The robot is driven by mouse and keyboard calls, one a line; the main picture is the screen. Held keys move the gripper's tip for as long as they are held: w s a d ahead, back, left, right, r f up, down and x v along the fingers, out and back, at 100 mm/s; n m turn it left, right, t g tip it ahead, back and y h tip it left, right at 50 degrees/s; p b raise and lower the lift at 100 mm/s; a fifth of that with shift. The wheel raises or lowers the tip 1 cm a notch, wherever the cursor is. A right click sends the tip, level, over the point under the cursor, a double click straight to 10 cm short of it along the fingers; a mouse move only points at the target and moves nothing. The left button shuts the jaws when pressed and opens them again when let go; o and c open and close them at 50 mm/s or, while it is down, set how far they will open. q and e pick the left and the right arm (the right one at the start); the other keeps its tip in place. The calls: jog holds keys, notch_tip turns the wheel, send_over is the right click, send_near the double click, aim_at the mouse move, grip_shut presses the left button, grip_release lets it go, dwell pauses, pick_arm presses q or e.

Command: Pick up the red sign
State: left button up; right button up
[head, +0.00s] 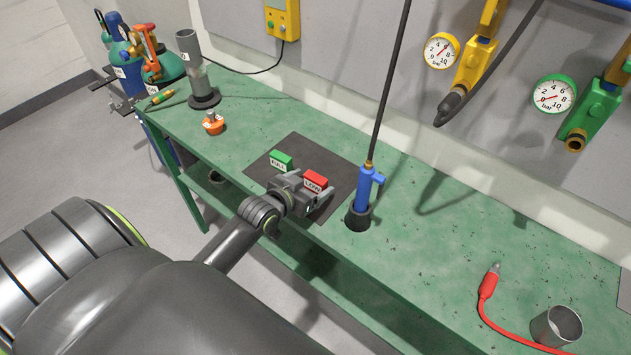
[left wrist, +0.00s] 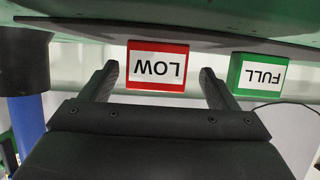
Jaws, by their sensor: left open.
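The red sign (head: 316,179), a small block with a white LOW label, stands on the dark mat (head: 342,160) on the green bench. My left gripper (head: 309,189) is open at the sign's front side. In the left wrist view the red sign (left wrist: 157,65) appears upside down between the two fingertips of the left gripper (left wrist: 158,72), with a visible gap on each side. The fingers do not appear to touch it. A green sign (head: 281,160) labelled FULL stands to its left; it also shows in the left wrist view (left wrist: 257,75). My right gripper is not in view.
A blue torch (head: 365,190) stands in a dark holder (head: 357,218) right of the mat, its hose rising. An orange item (head: 213,125) and a grey tube stand (head: 204,99) are at the left. The bench between is clear.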

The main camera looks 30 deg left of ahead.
aim_at(319, 179)
pick_arm(q)
jog(key=shift+p+x, duration=0.35)
jog(key=shift+x, duration=1.75)
jog(key=shift+d, duration=0.2)
jog(key=c, duration=1.1)
